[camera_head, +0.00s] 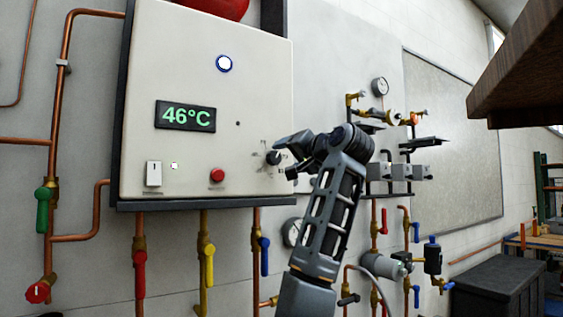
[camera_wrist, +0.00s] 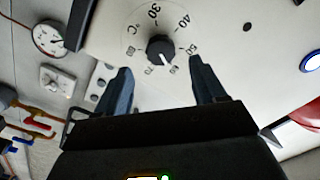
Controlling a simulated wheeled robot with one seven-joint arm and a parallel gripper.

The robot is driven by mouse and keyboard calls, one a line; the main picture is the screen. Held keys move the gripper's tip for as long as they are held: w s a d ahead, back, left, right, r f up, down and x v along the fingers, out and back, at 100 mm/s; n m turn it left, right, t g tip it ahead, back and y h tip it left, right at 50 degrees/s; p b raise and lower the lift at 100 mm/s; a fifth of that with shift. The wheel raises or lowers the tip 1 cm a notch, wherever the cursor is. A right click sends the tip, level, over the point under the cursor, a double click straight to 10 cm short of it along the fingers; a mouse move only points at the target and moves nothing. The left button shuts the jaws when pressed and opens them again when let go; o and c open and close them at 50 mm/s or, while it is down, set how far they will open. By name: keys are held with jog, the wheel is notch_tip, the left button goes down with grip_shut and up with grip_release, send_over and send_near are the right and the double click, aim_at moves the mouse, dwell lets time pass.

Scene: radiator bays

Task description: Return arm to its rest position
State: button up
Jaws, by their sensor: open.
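My arm reaches up from the bottom of the head view. My gripper (camera_head: 283,160) is beside the lower right of the white boiler panel (camera_head: 215,60), near a dark temperature knob (camera_head: 273,157). In the wrist view my gripper (camera_wrist: 160,80) is open, with its two blue-grey fingers apart and nothing between them. The knob (camera_wrist: 160,50) is ahead of the fingertips, with a dial of numbers around it. I cannot tell the exact gap between the fingertips and the panel.
The panel display (camera_head: 185,116) reads 46°C. A red button (camera_head: 217,175) and a white switch (camera_head: 154,173) are left of the knob. Pipes with coloured valves (camera_head: 207,262) run below. A brown wooden edge (camera_head: 520,65) juts in at upper right. A dark box (camera_head: 495,290) stands lower right.

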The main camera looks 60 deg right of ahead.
jog(key=shift+v, duration=0.85)
jog(key=w+a+f+n, duration=0.1)
jog(key=w+a+f, duration=0.2)
jog(key=f, duration=0.8)
jog(key=w+a+f+n, duration=0.2)
jog(key=w+a+f, duration=0.1)
jog(key=f, duration=0.7)
jog(key=s+a+f+n+y, duration=0.1)
jog(key=s+a+f+n, duration=0.1)
jog(key=a+f, duration=0.7)
jog(key=s+a+f+n+y, duration=0.2)
jog(key=a+f, duration=0.4)
jog(key=f, duration=0.6)
jog(key=s+a+f+n+y, duration=0.3)
jog(key=s+a+f+n, duration=0.2)
jog(key=s+a+f, duration=0.6)
jog(key=s+a+r+n+y, duration=0.1)
jog(key=s+a, duration=0.5)
jog(key=s, duration=0.4)
jog(key=s+a+r+n+y, duration=0.2)
jog(key=s+a, duration=0.4)
jog(key=s, duration=0.5)
jog(key=shift+y, duration=0.3)
